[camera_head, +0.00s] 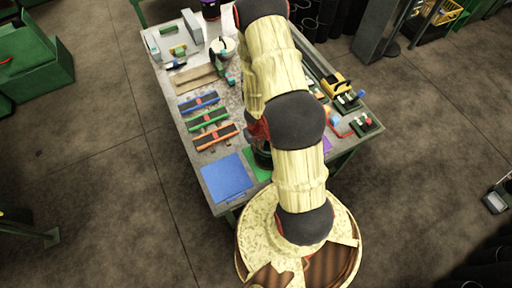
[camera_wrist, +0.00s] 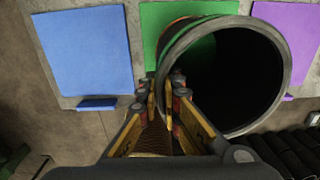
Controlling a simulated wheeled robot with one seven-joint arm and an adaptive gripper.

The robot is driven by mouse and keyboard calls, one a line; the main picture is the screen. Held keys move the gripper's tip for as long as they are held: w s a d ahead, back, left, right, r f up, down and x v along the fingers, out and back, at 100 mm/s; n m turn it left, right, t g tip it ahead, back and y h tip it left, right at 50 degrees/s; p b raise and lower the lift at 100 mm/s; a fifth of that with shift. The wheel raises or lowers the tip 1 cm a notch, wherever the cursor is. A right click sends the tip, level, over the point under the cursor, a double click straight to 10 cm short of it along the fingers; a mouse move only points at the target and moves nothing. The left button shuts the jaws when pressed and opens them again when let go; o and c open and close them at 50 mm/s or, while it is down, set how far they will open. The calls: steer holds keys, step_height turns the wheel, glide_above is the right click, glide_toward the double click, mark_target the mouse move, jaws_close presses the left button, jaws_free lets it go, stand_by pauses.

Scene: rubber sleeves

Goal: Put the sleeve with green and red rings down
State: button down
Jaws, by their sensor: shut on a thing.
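The sleeve (camera_wrist: 245,80) is a wide black tube with a grey rim. In the wrist view I look into its open end. A thin orange-red arc shows on its outside at upper left; I cannot make out a green ring apart from the green mat. My gripper (camera_wrist: 165,92) is shut on the sleeve's wall at the left side of the rim. A green mat (camera_wrist: 153,22) lies beyond the sleeve, partly covered by it. In the head view a small dark part of the sleeve (camera_head: 262,157) shows beside my arm over the green mat (camera_head: 254,168). Whether it touches the mat is unclear.
A bare blue mat (camera_head: 226,177) lies left of the green one, and a purple mat (camera_wrist: 289,28) lies right. Blue, green and orange-ended racks or tools (camera_head: 209,121) stand farther back on the table. A yellow-handled item (camera_head: 336,86) is at right.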

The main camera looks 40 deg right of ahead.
steer(key=shift+w+f, duration=0.1)
steer(key=shift+f, duration=0.05)
steer(key=c, duration=2.1)
jaws_free()
steer(key=shift+o, duration=0.5)
